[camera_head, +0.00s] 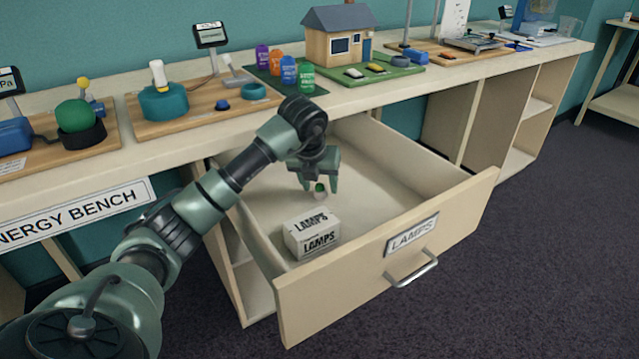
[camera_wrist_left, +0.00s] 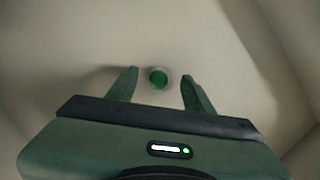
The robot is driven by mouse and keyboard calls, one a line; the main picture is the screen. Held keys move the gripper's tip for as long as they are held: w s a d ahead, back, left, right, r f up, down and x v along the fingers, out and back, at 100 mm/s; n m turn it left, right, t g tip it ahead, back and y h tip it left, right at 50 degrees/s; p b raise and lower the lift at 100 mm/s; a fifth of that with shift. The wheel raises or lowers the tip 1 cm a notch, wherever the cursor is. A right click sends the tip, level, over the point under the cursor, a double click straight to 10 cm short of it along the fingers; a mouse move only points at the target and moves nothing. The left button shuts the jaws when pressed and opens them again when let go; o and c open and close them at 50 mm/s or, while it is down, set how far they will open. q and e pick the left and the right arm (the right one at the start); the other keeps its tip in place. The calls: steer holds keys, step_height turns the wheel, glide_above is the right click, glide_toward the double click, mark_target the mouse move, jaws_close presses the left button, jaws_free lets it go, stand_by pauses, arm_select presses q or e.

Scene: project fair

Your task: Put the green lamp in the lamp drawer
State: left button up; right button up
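The lamp drawer (camera_head: 375,271) is pulled open and has a "LAMPS" label on its front. The green lamp (camera_head: 320,188) is inside the drawer, near its back; it is small, with a green top and a pale base. In the left wrist view the green lamp (camera_wrist_left: 158,79) lies between my finger tips, with a gap on each side. My left gripper (camera_head: 320,186) is open, pointing down into the drawer around the lamp. I cannot tell whether the lamp touches the drawer floor. My right gripper is in neither view.
A white "LAMPS" box (camera_head: 312,234) sits in the drawer, in front of the gripper. The drawer walls (camera_head: 410,150) stand around it. The bench top above holds a model house (camera_head: 340,38), colored bottles (camera_head: 289,70) and several boards. The drawer's right part is clear.

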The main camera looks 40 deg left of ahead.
arm_select(q)
steer(key=shift+r, duration=0.3)
steer(key=p+v, duration=0.2)
steer(key=v, duration=0.9)
steer(key=shift+s+r, duration=0.25)
steer(key=shift+r, duration=0.05)
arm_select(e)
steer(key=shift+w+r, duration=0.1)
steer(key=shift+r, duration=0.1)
arm_select(q)
steer(key=shift+d, duration=0.1)
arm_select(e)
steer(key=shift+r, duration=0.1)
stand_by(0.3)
